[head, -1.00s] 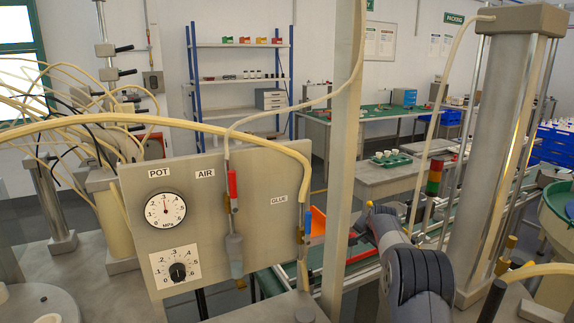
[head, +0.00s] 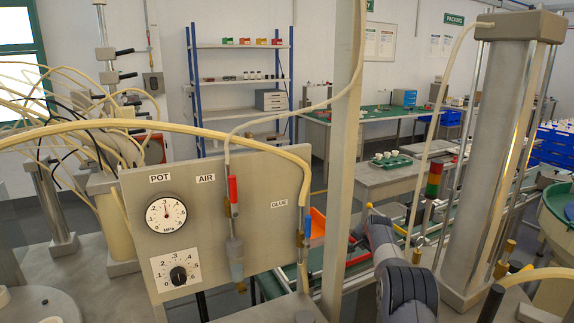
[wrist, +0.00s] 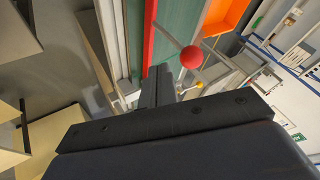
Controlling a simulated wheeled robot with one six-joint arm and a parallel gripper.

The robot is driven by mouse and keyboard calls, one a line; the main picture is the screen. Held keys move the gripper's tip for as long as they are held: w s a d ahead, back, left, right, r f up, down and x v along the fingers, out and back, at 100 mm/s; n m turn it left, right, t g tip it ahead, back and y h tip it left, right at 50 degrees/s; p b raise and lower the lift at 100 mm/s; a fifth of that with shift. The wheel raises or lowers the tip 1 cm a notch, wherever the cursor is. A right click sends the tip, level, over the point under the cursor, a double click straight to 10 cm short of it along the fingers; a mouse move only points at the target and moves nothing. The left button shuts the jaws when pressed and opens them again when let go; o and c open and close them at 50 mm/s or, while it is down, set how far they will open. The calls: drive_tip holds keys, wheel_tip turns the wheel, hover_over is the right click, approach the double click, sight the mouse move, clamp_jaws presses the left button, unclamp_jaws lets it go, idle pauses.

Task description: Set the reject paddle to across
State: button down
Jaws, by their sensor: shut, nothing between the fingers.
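In the wrist view a red ball knob (wrist: 191,57) shows just beyond and to the right of my fingertips, near thin grey rods. A long red bar (wrist: 150,32) lies along the edge of the green conveyor belt (wrist: 177,32). I cannot tell for sure which of these belongs to the reject paddle. My gripper (wrist: 157,83) is shut and empty, apart from the ball in the picture. In the head view my arm covers part of the conveyor, and the paddle is not clearly visible.
An orange bin (wrist: 226,14) sits beside the belt; it also shows in the head view (head: 318,222). The grey gauge panel (head: 250,235), a pale upright post (head: 345,150) and a thick column (head: 497,150) stand close around my arm.

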drive_tip(key=shift+r, duration=0.1)
drive_tip(key=a+b+v, duration=0.1)
drive_tip(key=b+v, duration=0.2)
drive_tip(key=v, duration=1.4)
drive_tip(key=d+p+x, duration=0.1)
drive_tip(key=p+x, duration=0.3)
drive_tip(key=x, duration=1.6)
drive_tip(key=shift+w, duration=0.2)
drive_tip(key=shift+r, duration=0.2)
